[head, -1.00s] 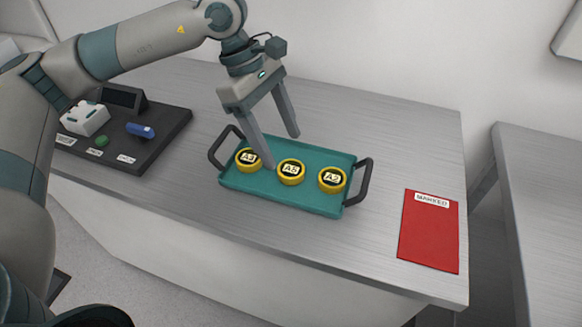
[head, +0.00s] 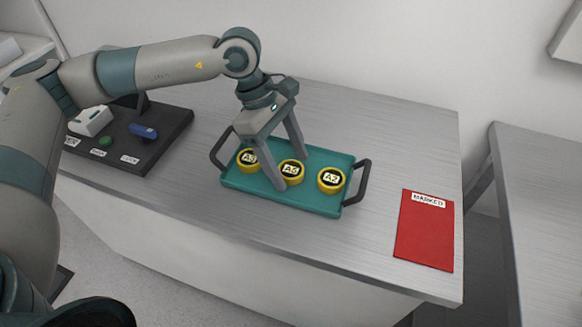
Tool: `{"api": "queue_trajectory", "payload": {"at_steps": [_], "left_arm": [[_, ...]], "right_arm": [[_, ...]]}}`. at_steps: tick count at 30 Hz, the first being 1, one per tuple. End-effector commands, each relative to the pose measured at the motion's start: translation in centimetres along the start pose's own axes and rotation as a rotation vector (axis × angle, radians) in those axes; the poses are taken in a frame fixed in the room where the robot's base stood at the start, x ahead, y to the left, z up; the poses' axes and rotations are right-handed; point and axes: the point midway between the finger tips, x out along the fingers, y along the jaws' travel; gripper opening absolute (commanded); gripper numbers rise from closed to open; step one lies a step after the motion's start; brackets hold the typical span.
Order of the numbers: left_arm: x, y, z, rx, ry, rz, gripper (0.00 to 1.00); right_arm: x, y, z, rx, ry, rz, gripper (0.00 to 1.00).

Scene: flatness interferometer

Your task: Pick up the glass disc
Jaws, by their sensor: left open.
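Three round discs with yellow rims and dark, labelled tops sit in a row on a teal tray (head: 312,206). The left disc (head: 249,159) has a label that is hard to read, the middle disc (head: 292,170) reads A5, and the right disc (head: 331,180) seems to read A2. My left gripper (head: 290,172) points down, open, with its fingers on either side of the middle disc. One finger is in front of that disc and hides part of its near left edge; the other is behind it. I cannot tell if they touch it. My right gripper is out of view.
The tray has dark handles (head: 364,183) at both ends. A red mat (head: 425,232) labelled MARKED lies to the right on the metal bench. A black panel (head: 140,160) with a white block (head: 91,120), green button and blue lever is at left. Bench between tray and mat is clear.

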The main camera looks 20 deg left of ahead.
Motion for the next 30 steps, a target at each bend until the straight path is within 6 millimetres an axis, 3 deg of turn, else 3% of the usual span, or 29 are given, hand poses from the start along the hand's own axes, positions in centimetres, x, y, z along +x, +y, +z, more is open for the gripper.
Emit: {"api": "queue_trajectory", "payload": {"at_steps": [16,22,30], "left_arm": [[0.38,0.0,-0.03,0.0,0.0,0.0,0.65],[0.37,0.0,-0.03,0.0,0.0,0.0,0.19],[0.33,0.02,-0.01,0.0,0.0,0.001,0.19]], "right_arm": [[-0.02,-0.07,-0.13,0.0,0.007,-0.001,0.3],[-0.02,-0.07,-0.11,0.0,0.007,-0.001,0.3],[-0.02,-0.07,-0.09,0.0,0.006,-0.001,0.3]]}}
